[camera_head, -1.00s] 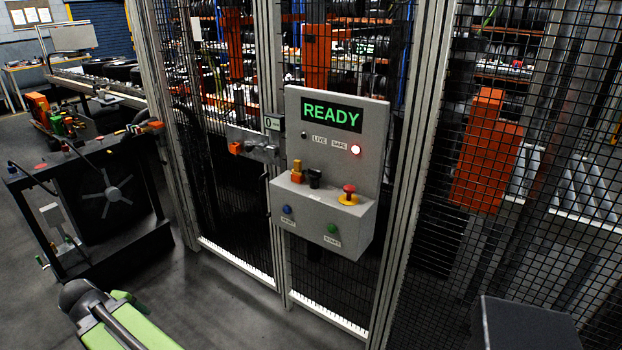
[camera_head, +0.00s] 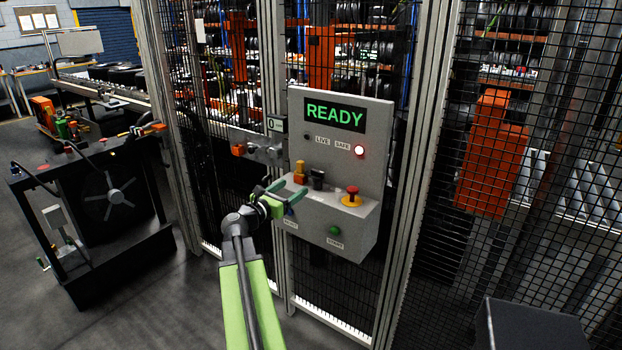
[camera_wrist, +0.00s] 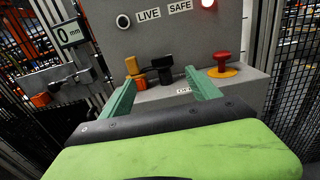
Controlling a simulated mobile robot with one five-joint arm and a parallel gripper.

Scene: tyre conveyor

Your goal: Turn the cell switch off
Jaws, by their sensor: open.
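The grey control box (camera_head: 350,218) carries a black switch (camera_head: 317,179) beside an orange-yellow padlock-like piece (camera_head: 300,171) on its upper ledge. In the wrist view the black switch (camera_wrist: 161,66) stands between and beyond the fingers, with the orange-yellow piece (camera_wrist: 134,68) to its left. A small, partly readable label is in front of the black switch. My gripper (camera_head: 291,188) is open and empty, close to the front left of the box. In the wrist view my gripper (camera_wrist: 161,88) shows two green fingers apart, neither seen clearly touching the switch.
A red emergency stop (camera_head: 352,191) on a yellow base is right of the switch. A green button (camera_head: 334,230) is on the front. The panel reads READY, with the SAFE lamp (camera_head: 360,150) lit. Mesh fencing (camera_head: 480,250) surrounds the box.

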